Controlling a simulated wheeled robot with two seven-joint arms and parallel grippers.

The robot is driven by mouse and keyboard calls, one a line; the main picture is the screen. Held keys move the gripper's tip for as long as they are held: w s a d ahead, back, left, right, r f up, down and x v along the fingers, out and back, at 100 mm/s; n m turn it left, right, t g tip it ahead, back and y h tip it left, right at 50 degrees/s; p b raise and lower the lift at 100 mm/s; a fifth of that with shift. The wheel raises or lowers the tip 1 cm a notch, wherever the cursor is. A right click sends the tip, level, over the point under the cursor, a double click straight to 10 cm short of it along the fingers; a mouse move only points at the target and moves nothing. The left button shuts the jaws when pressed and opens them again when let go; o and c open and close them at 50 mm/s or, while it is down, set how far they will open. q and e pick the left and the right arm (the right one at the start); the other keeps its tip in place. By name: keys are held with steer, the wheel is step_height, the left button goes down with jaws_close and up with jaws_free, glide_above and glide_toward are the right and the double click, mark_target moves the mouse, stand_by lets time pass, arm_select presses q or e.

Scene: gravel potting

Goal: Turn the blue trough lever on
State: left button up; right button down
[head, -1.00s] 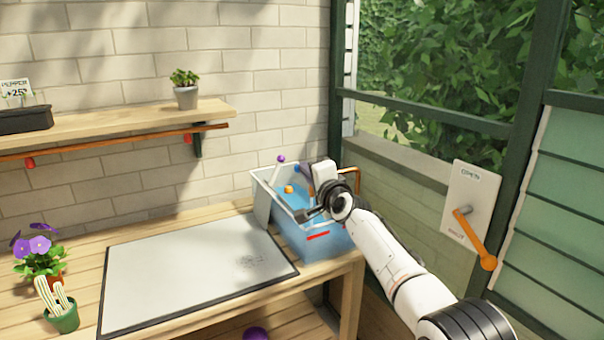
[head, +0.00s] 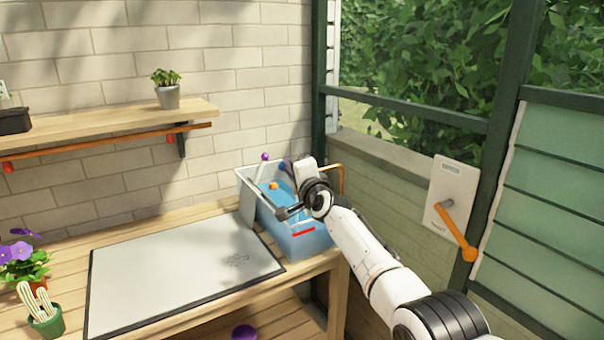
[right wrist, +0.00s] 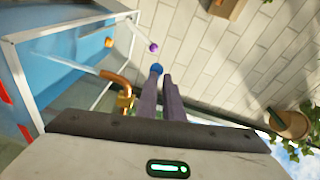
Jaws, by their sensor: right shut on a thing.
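The blue trough (head: 305,238) stands at the right end of the bench, a clear-walled tub with blue inside. It also fills the upper left of the right wrist view (right wrist: 70,68). The blue lever knob (right wrist: 156,69) sits at the fingertips of my right gripper (right wrist: 162,82), which is shut on it. In the head view the blue knob (head: 282,165) shows in part beside my right gripper (head: 290,170), at the trough's back edge. The lever's shaft is hidden, so its angle cannot be told. My left gripper is out of view.
A purple-knobbed stick (head: 265,157) and an orange ball (head: 273,186) are close to the gripper. A copper pipe (right wrist: 118,82) runs beside the fingers. A grey mat (head: 180,275) lies clear on the bench. A wall panel with an orange handle (head: 455,232) is at right.

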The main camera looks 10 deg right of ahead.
steer(key=s+d+p, duration=0.2)
steer(key=s+p, duration=0.2)
steer(key=s, duration=0.6)
steer(key=shift+r, duration=0.2)
stand_by(0.3)
